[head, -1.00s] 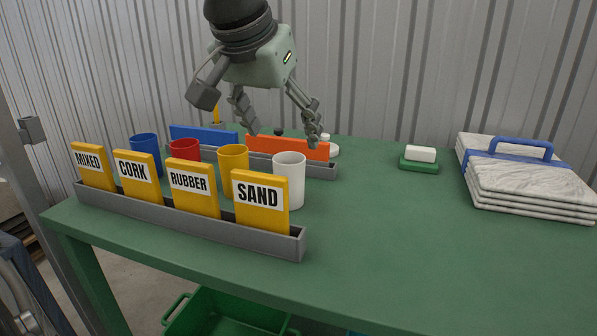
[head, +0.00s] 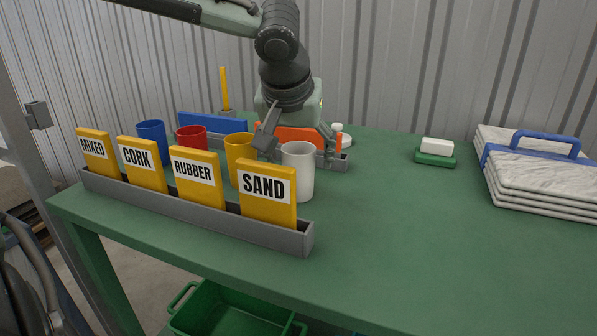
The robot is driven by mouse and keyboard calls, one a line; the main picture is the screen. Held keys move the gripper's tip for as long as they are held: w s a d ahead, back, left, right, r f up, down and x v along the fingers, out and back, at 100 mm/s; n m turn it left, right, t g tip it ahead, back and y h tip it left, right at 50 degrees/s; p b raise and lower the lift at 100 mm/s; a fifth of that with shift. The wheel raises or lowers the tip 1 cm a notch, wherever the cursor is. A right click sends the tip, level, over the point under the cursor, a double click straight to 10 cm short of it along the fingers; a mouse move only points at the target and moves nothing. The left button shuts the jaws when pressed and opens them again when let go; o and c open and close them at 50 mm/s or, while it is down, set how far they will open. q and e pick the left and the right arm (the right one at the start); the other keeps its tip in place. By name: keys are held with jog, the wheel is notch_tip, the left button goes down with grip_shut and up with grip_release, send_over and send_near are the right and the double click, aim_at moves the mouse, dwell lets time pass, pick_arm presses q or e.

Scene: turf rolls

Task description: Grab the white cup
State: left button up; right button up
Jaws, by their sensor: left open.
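The white cup (head: 299,173) stands upright on the green table, behind the right end of the label rack and just right of the yellow cup (head: 238,158). My left gripper (head: 297,152) points down at the white cup from above and behind. It is open, with one finger near the cup's left side by the yellow cup and the other behind its right rim. I cannot tell whether the fingers touch the cup. My right gripper is not in view.
A grey rack (head: 200,209) with yellow cards marked MIXED, CORK, RUBBER and SAND stands in front. A red cup (head: 191,138) and a blue cup (head: 152,138) are to the left. A white-and-green block (head: 436,153) and stacked slabs (head: 535,172) lie right. The table's right front is clear.

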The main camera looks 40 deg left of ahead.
pick_arm(q)
jog(key=c, duration=1.3)
